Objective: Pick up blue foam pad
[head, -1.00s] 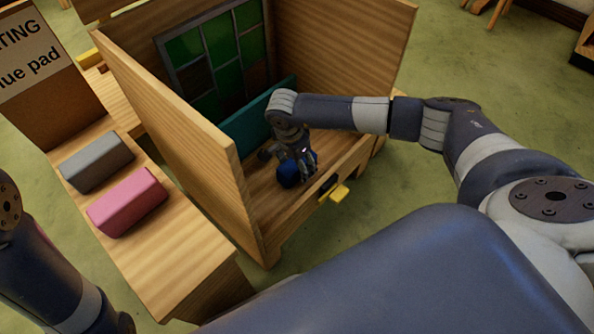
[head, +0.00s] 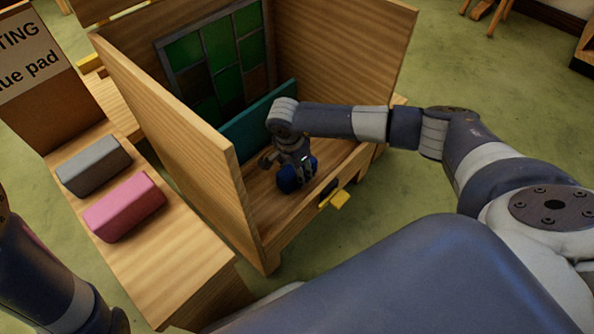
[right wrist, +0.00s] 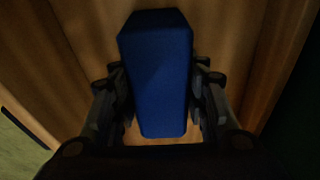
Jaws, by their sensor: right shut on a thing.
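The blue foam pad (head: 289,180) is inside the wooden box, low near its front edge. In the right wrist view the blue pad (right wrist: 158,75) is a long block lying between the two fingers. My right gripper (head: 297,172) reaches down into the box and is shut on the pad, one finger on each side (right wrist: 160,100). I cannot tell whether the pad touches the box floor. My left gripper is not in view; only part of my left arm shows at the lower left.
A leaded panel (head: 228,62) with green panes stands at the back of the box, behind a teal board (head: 240,132). The box's left wall (head: 170,130) is tall. A grey pad (head: 93,165) and a pink pad (head: 124,207) lie on a wooden bench. A yellow latch (head: 340,200) sits at the front.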

